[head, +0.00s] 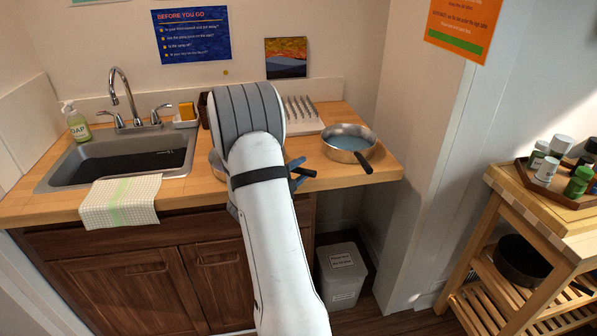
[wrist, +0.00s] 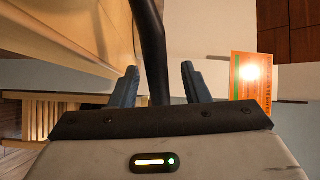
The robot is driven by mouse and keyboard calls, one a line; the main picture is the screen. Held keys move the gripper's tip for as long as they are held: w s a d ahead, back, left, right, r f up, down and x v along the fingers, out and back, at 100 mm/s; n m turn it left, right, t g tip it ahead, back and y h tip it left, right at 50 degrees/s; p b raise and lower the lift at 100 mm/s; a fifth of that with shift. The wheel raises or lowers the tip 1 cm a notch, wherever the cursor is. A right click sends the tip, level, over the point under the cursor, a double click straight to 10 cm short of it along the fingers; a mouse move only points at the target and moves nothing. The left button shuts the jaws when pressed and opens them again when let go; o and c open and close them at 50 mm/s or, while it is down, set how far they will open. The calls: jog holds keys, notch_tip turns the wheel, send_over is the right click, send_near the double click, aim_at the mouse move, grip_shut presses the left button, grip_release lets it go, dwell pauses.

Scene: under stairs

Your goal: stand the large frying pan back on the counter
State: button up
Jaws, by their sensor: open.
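A metal frying pan (head: 217,166) sits on the counter (head: 375,178), mostly hidden behind my arm; part of its rim shows at the arm's left. A dark handle (head: 303,172) sticks out at the arm's right, by a bluish finger of my gripper. In the wrist view, my gripper (wrist: 159,68) is open, its two fingers on either side of a dark handle (wrist: 150,28), with a gap at each side. A second metal pan (head: 349,141) with a bluish inside sits flat near the counter's right end. I cannot tell which pan is larger.
A white dish rack (head: 299,113) stands behind the pans. The sink (head: 120,158) and a draped towel (head: 120,200) are at left. A wooden cart (head: 500,190) at right carries a bottle tray (head: 560,185) and a dark pan (head: 522,262) below. A bin (head: 341,275) stands under the counter.

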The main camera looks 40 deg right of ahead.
jog(key=w+a+r+n+t+y+b, duration=0.1)
jog(key=w+a+r+n+t+y, duration=0.15)
jog(key=a+n+y, duration=0.6)
jog(key=w+a+r+n+t+y, duration=0.15)
jog(key=a+n+t, duration=0.25)
jog(key=a, duration=0.9)
jog(key=w+a+r+n+t+y+b, duration=0.1)
jog(key=a+n+t+y, duration=0.35)
jog(key=a, duration=0.65)
jog(key=s+a+n+g+y, duration=0.5)
jog(key=s+a+n, duration=0.2)
jog(key=s+n, duration=0.35)
jog(key=s+d+n+g+h, duration=0.1)
jog(key=s+n+g, duration=0.4)
jog(key=s, duration=0.8)
jog(key=shift+s+f+n, duration=0.15)
jog(key=shift+f+n, duration=0.2)
jog(key=shift+f, duration=0.1)
